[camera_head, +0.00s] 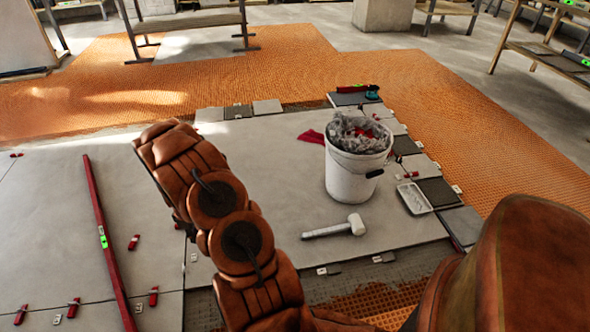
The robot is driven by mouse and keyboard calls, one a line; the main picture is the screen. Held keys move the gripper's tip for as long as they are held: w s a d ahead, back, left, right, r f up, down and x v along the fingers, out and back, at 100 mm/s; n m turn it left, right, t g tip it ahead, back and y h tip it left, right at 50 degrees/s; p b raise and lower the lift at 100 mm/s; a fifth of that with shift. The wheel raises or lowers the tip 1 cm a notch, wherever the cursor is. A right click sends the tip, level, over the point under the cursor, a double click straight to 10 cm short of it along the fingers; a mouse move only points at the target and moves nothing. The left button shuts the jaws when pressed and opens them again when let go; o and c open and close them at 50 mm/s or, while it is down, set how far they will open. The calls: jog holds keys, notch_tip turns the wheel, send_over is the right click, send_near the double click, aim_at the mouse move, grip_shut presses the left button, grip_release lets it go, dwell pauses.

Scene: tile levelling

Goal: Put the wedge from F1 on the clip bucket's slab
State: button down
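The white clip bucket (352,182) stands on the large grey slab (275,170) right of centre, filled with grey clips and some red pieces. Red wedges lie on the left slabs: one near the middle (134,242), one below it (153,297), and others at the lower left (73,307) and (21,314). More small red pieces show at the far left edge. No label tells which wedge is the named one. My brown arm crosses the centre and hides part of the joint between the slabs. My gripper's fingers cannot be seen.
A long red level (103,240) lies across the left slab. A white mallet (338,229) and a red cloth-like piece (312,136) lie on the bucket's slab. A white tray (414,198) and small tiles line its right edge. Benches stand behind.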

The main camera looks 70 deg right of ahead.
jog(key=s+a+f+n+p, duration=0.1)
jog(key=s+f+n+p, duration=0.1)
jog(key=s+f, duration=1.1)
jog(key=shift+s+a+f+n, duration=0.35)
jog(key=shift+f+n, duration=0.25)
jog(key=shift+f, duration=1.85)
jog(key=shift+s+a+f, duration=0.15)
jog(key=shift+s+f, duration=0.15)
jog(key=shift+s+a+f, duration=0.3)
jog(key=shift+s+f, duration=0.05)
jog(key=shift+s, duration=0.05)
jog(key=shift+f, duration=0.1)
